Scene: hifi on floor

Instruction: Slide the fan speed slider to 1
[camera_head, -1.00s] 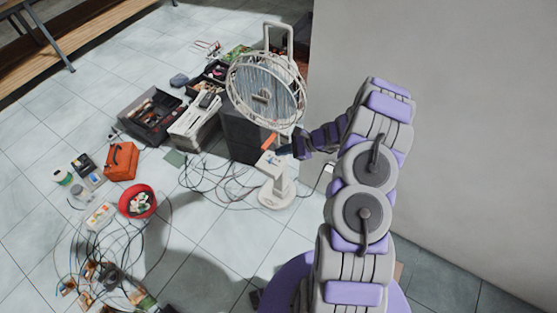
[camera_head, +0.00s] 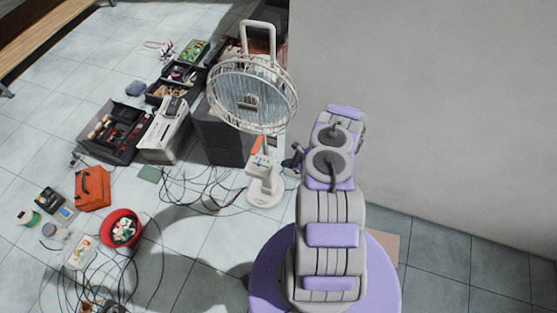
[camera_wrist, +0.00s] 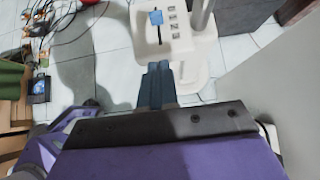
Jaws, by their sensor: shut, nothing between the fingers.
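The white fan (camera_head: 252,92) stands upright on the floor beside the wall. Its white control panel (camera_wrist: 143,38) shows at the top of the wrist view, with a dark straight slot and several printed labels (camera_wrist: 173,22) beside it. The blue slider knob (camera_wrist: 156,17) sits toward the far, upper end of the slot in that view. Which label it lines up with is hard to read. My gripper (camera_wrist: 158,66) is shut and empty, its fingertips just short of the panel's near edge and apart from the knob. In the head view my arm mostly hides the gripper.
A dark cabinet (camera_head: 222,135) stands behind the fan. Loose cables (camera_head: 205,190) lie on the floor left of the fan base. A red bowl (camera_head: 121,228), an orange bag (camera_head: 92,188) and an open dark toolbox (camera_head: 113,130) are farther left. The grey wall (camera_head: 420,100) bounds the right.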

